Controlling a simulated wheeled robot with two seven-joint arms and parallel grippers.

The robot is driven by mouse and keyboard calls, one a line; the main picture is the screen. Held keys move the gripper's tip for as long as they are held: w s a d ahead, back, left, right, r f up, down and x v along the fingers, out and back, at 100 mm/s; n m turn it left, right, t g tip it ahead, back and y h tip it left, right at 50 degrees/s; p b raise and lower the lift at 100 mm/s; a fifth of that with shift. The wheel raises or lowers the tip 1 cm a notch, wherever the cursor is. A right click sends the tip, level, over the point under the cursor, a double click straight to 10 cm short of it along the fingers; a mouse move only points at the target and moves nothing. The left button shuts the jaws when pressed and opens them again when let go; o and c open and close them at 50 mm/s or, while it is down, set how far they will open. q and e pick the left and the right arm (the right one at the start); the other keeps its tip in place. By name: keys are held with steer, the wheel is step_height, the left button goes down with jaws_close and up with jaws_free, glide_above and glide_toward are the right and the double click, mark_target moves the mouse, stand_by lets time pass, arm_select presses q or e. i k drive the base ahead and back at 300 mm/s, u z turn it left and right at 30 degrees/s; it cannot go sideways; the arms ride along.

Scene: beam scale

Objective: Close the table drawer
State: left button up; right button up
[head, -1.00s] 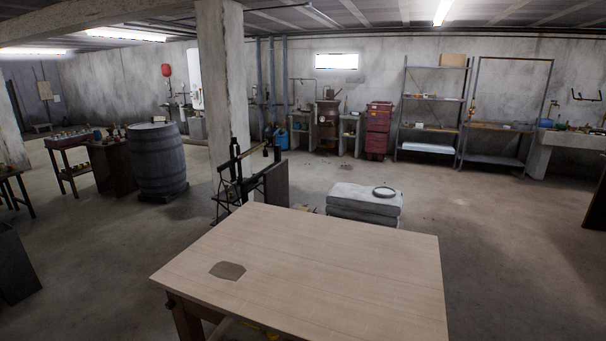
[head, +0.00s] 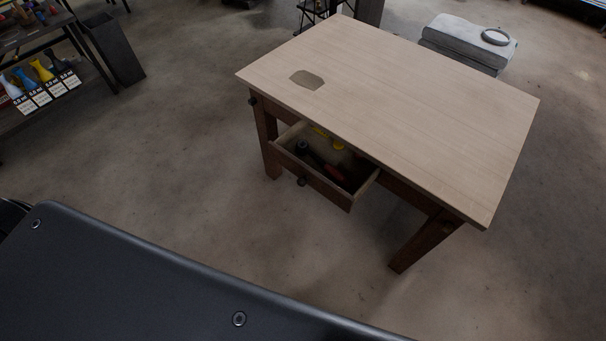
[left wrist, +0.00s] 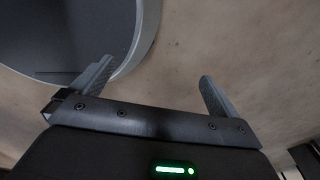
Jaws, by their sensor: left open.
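The table (head: 420,100) has a pale wooden top and dark wooden legs, and it stands ahead of me in the head view. Its drawer (head: 318,184) is pulled out on the side facing me. A dark round knob (head: 301,182) sits on the drawer front. Inside the drawer lie a yellow item, a red item and some dark items, partly in shadow. My left gripper (left wrist: 155,88) shows in the left wrist view, with its fingers spread apart and nothing between them. It is away from the drawer, which does not show in that view. My right gripper is out of view.
A flat octagonal piece (head: 307,80) lies on the tabletop. Grey stacked sacks (head: 465,45) with a ring on top stand behind the table. A shelf with colourful bottles (head: 40,75) and a dark bin (head: 112,48) are at upper left. Bare floor (head: 190,150) lies around the table.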

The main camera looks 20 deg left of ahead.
mark_target(309, 172)
steer(key=k, duration=1.25)
steer(key=z, duration=0.85)
steer(key=i, duration=1.25)
steer(key=u, duration=0.7)
